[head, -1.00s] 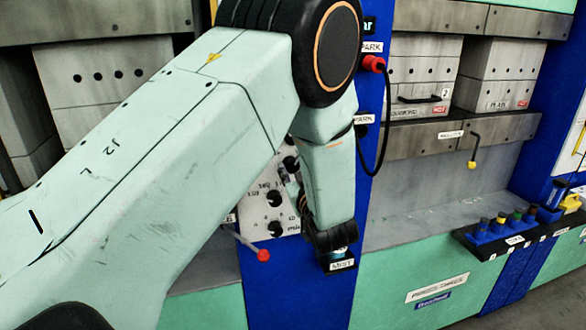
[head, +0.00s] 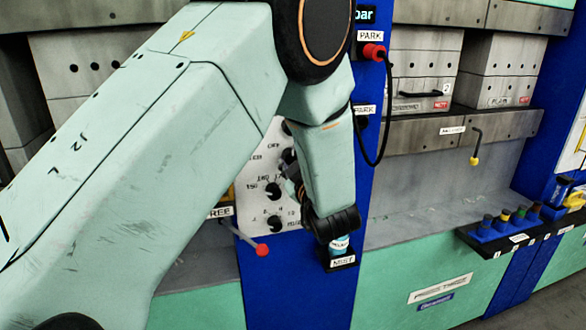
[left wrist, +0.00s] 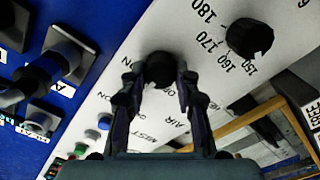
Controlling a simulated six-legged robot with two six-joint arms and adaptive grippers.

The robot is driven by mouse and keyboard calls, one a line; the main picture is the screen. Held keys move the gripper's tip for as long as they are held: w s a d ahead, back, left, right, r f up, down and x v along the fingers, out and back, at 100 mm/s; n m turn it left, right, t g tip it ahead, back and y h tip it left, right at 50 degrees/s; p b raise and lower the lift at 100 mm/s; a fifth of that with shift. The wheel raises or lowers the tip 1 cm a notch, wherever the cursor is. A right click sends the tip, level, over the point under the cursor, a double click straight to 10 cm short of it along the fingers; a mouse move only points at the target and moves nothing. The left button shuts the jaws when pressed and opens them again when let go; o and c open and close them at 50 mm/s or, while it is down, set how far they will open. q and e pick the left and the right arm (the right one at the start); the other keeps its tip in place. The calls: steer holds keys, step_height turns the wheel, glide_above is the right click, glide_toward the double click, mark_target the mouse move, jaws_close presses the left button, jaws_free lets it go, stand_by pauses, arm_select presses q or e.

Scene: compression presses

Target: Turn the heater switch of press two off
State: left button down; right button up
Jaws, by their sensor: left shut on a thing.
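A white control panel (head: 255,208) with black rotary knobs is left of my left forearm in the head view. My left gripper (head: 292,188) is at this panel, mostly hidden by the arm. In the left wrist view, my left gripper (left wrist: 160,85) is shut on a small round black knob (left wrist: 160,66), one finger on each side. Print reading OFF and ON stands around this knob. I cannot read a heater label or tell the knob's setting. A larger dial (left wrist: 249,38) with numbers 160 to 180 is beside it. My right gripper is not in view.
A red-tipped lever (head: 262,250) sticks out below the panel. A blue can (head: 338,243) sits in the MIST holder under my wrist. A red plug (head: 373,51) with a hanging black cable (head: 384,130) is right of my arm. Another press bay is at the right.

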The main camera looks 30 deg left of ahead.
arm_select(q)
steer(key=n+b, duration=0.4)
steer(key=n, duration=0.1)
steer(key=shift+b, duration=0.35)
steer(key=shift+r+n+b, duration=0.15)
steer(key=shift+n+b, duration=0.4)
steer(key=shift+n, duration=0.25)
steer(key=shift+w+r, duration=0.1)
steer(key=c, duration=1.3)
jaws_free()
steer(key=o, duration=0.3)
steer(key=shift+w+a+f, duration=0.1)
steer(key=shift+w+f, duration=0.05)
steer(key=shift+f, duration=0.15)
steer(key=shift+s, duration=0.2)
